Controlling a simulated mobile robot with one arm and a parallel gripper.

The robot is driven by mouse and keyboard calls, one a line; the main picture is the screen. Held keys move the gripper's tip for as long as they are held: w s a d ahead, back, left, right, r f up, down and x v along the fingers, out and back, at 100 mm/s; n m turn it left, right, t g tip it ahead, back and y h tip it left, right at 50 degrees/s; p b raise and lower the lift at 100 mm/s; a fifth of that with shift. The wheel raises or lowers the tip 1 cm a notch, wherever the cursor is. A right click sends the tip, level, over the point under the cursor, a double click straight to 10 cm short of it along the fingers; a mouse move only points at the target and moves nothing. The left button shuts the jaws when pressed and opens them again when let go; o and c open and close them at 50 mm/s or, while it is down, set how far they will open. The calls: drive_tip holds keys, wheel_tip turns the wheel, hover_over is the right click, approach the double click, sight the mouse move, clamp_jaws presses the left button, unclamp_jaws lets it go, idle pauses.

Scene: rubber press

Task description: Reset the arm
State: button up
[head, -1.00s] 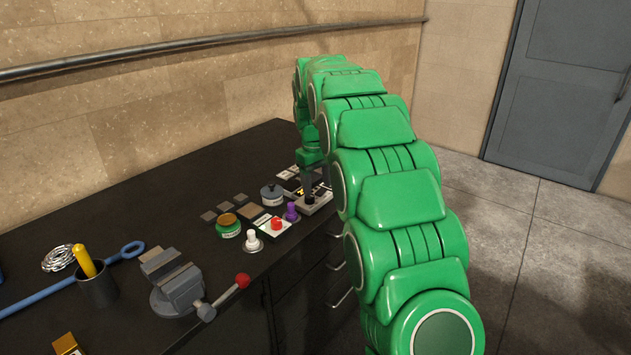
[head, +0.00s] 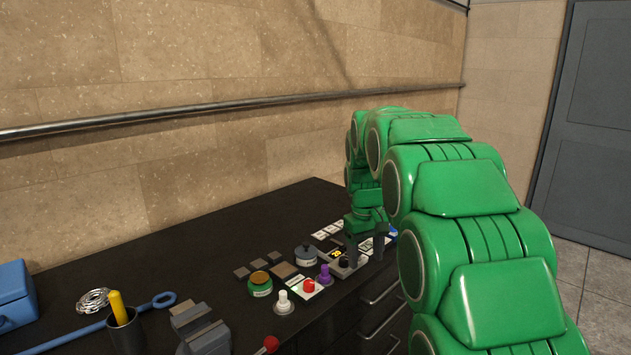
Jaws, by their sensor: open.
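My green arm reaches from the lower right over the black bench (head: 225,245). My gripper (head: 366,248) points down at the bench's right part, its two dark fingers apart with nothing seen between them. It is close to a small grey device with a yellow-lit display and a black knob (head: 344,262). I cannot tell whether a finger touches the device. My arm hides part of the bench's far right end.
Near the gripper stand a purple button (head: 325,273), a red button (head: 309,286), a white button (head: 283,302), a green jar (head: 260,286) and a grey pot (head: 306,255). A vise (head: 203,330), a cup (head: 126,335) and a blue box (head: 12,290) are further left. The back middle is clear.

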drive_tip(key=s+d+f+m+g, duration=0.1)
drive_tip(key=s+m, duration=0.1)
drive_tip(key=s, duration=2)
drive_tip(key=s+d+f+m, duration=0.1)
drive_tip(key=s+f+m, duration=0.1)
drive_tip(key=s, duration=2)
drive_tip(key=shift+s+d+m+g+y, duration=0.3)
drive_tip(key=shift+d+g, duration=0.05)
drive_tip(key=shift+g, duration=0.05)
